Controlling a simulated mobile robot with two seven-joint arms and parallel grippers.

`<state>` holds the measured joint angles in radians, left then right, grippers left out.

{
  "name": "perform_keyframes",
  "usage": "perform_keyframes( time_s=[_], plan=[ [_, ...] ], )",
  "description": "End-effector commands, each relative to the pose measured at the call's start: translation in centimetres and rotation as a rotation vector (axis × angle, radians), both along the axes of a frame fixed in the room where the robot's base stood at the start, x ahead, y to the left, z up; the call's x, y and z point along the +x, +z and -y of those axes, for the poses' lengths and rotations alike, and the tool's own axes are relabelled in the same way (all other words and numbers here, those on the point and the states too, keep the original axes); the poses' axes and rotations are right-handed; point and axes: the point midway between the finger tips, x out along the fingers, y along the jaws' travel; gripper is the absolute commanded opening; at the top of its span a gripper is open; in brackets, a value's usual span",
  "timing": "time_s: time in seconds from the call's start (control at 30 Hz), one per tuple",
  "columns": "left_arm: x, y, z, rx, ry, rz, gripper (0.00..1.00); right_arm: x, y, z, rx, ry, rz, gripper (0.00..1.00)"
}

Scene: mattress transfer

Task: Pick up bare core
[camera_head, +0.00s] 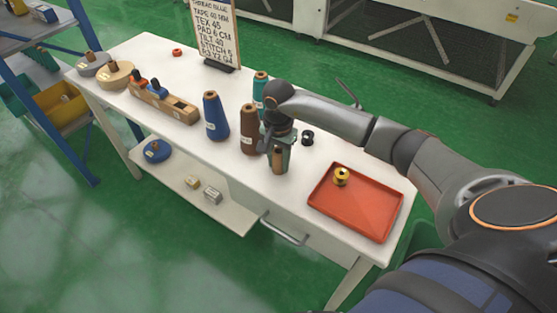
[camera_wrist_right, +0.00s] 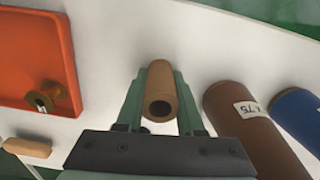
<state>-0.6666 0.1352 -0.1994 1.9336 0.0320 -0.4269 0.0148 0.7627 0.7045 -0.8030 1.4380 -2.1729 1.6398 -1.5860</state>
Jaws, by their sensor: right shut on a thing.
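The bare core (camera_head: 278,161) is a tan cardboard tube with no thread on it. My right gripper (camera_head: 279,157) is shut on it near the front edge of the white table. In the right wrist view the core (camera_wrist_right: 160,82) sits between the two green fingers (camera_wrist_right: 160,100), with its hollow end facing the camera. The core looks upright in the head view. I cannot tell whether its lower end touches the table. My left gripper is not in view.
A brown cone (camera_head: 249,130) stands close left of the gripper, with a blue cone (camera_head: 215,116) and a teal cone (camera_head: 261,90) near. A red tray (camera_head: 373,219) with a yellow spool (camera_head: 341,176) lies to the right. A small black ring (camera_head: 308,138) is behind.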

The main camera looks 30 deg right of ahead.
Motion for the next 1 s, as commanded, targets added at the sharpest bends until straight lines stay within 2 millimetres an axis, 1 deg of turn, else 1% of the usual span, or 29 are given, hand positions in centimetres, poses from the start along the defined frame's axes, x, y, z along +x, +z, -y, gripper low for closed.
perform_keyframes(
  time_s=[0.03,0.13,0.17,0.53,0.67,0.77,0.87,1.0],
  plan=[
    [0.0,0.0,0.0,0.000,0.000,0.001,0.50,0.0,0.0,0.0,0.000,0.000,0.000,0.13],
    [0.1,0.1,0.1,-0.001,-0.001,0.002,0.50,0.0,0.0,0.0,0.000,0.000,0.000,0.02],
    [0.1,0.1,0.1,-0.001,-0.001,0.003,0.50,0.0,0.0,0.0,0.000,0.000,0.000,0.00],
    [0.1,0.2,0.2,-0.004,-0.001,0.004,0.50,0.0,0.1,0.0,0.000,0.000,0.001,0.00],
    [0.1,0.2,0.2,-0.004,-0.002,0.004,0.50,0.1,0.5,0.1,0.000,0.000,0.001,0.00],
    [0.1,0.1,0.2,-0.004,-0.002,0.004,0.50,0.1,1.4,0.1,0.000,-0.001,0.004,0.00],
    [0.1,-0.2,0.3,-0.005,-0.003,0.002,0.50,0.2,2.9,0.1,-0.001,0.000,0.006,0.00],
    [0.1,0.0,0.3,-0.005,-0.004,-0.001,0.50,-1.6,5.3,-0.6,-0.003,0.004,0.004,0.00]
  ],
)
